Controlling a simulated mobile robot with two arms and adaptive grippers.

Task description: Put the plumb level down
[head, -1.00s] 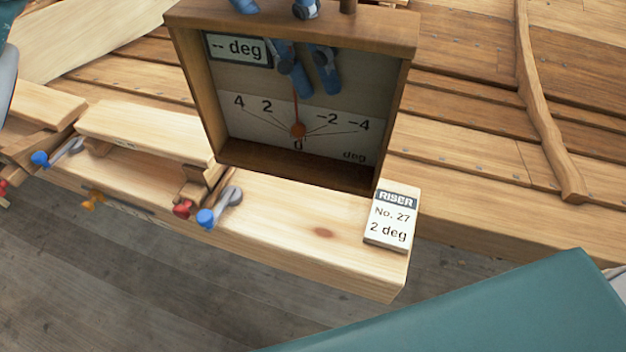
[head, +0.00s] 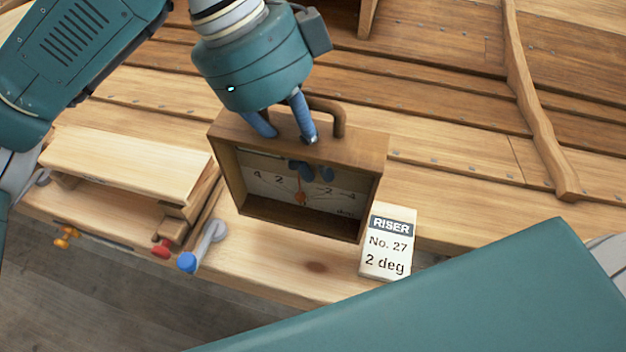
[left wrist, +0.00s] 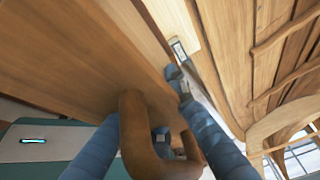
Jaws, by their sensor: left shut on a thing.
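The plumb level (head: 311,221) is an open-fronted wooden box with a looped handle on top and a dial inside, its red needle standing near the middle of the scale. My left gripper (head: 284,132) is above it, shut on its handle. In the left wrist view the handle (left wrist: 133,125) sits between the two blue fingers (left wrist: 160,140). The level is over the pale plank (head: 260,265), just left of the white riser block (head: 388,243) marked No. 27, 2 deg. I cannot tell whether its base touches the plank. My right gripper is out of view.
Left of the level is a pale wooden block (head: 125,165) with clamps, one with a blue knob (head: 187,262) and one with a red knob (head: 161,249). Hull planks (head: 450,130) and a curved rib (head: 535,120) lie behind. The plank's front edge drops to a grey floor.

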